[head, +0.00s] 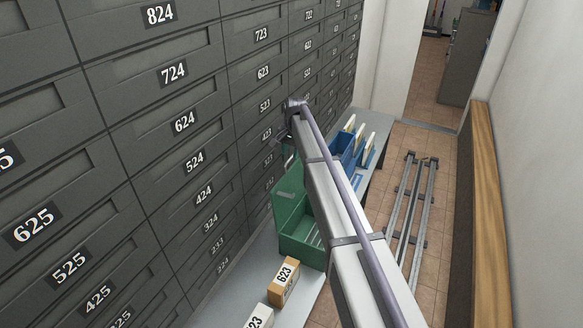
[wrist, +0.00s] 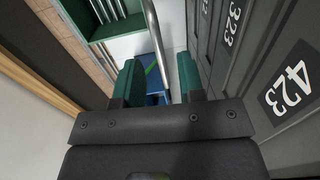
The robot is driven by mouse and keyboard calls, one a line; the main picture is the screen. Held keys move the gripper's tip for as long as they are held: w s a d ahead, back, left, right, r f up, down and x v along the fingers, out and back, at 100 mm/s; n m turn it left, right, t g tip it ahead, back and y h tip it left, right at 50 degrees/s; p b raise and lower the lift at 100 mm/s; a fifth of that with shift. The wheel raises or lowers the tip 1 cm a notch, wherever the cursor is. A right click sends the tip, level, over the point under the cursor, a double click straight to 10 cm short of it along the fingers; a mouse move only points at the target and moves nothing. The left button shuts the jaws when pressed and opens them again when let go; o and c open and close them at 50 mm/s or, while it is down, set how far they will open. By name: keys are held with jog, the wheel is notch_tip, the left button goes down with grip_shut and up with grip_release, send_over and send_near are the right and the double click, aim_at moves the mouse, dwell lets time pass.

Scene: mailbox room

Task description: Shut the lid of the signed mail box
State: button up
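A green box (head: 301,250) stands on the grey shelf beside the locker wall, and its lid (head: 288,190) is raised on the wall side. My arm hides part of the box, and no sign on it is legible. In the wrist view a green open-topped box (wrist: 104,33) shows at the upper left, with pale items inside.
Small boxes marked 623, one brown (head: 284,282) and one white (head: 260,317), lie on the shelf (head: 238,290) in front. Blue bins (head: 346,150) with white items stand farther back. Numbered lockers (head: 184,122) line the left; floor rails (head: 410,210) and a wooden ledge (head: 486,190) are right.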

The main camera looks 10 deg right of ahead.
notch_tip(320, 180, down, 2)
jog(key=shift+f+b, duration=0.2)
jog(key=shift+b, duration=0.25)
jog(key=shift+r, duration=0.15)
jog(key=shift+c, duration=0.3)
grip_shut()
